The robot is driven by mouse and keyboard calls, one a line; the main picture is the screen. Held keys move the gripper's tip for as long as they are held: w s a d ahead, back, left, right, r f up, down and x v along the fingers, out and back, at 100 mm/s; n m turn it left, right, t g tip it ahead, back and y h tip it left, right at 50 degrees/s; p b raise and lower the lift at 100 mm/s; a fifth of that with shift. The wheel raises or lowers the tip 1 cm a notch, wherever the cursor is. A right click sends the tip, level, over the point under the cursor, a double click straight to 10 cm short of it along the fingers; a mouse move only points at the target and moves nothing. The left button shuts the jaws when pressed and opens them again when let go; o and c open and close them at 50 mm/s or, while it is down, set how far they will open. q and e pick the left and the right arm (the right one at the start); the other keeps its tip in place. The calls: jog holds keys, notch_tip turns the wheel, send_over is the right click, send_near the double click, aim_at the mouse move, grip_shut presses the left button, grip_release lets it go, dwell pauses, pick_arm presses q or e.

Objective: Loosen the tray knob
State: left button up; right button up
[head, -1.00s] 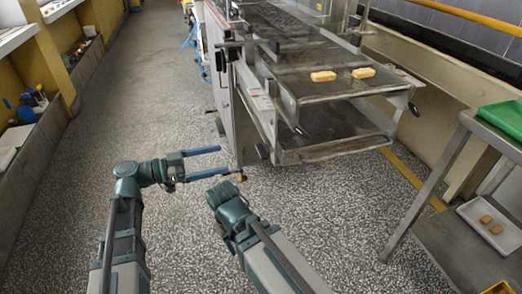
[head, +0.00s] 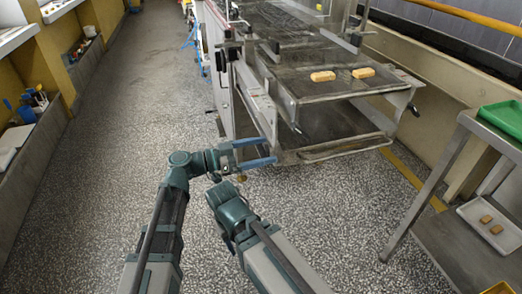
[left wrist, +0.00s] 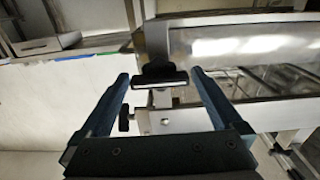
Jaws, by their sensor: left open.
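A black knob (left wrist: 160,76) with a pale front edge shows in the left wrist view, between and slightly beyond my left fingertips. I see no clear contact. My left gripper (head: 270,149) is open, its blue fingers reaching to the near left corner of the machine's lower tray (head: 335,148). The gripper covers this knob in the head view. A second, smaller black knob (left wrist: 124,121) sits lower left in the wrist view. My right gripper (head: 238,180) is just below the left one; its jaws are too small to read.
Two tan bars (head: 323,76) lie on the machine's upper mesh surface. A metal side table (head: 435,225) at the right holds a white tray (head: 470,213) and a green tray (head: 503,118). The floor to the left is clear.

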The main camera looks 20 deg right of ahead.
pick_arm(q)
jog(key=c, duration=1.2)
jog(key=n, duration=0.5)
jog(key=shift+w, duration=0.15)
jog(key=n, duration=0.4)
jog(key=shift+f, duration=0.1)
jog(key=n, duration=0.5)
jog(key=shift+w+f, duration=0.1)
jog(key=shift+n, duration=2)
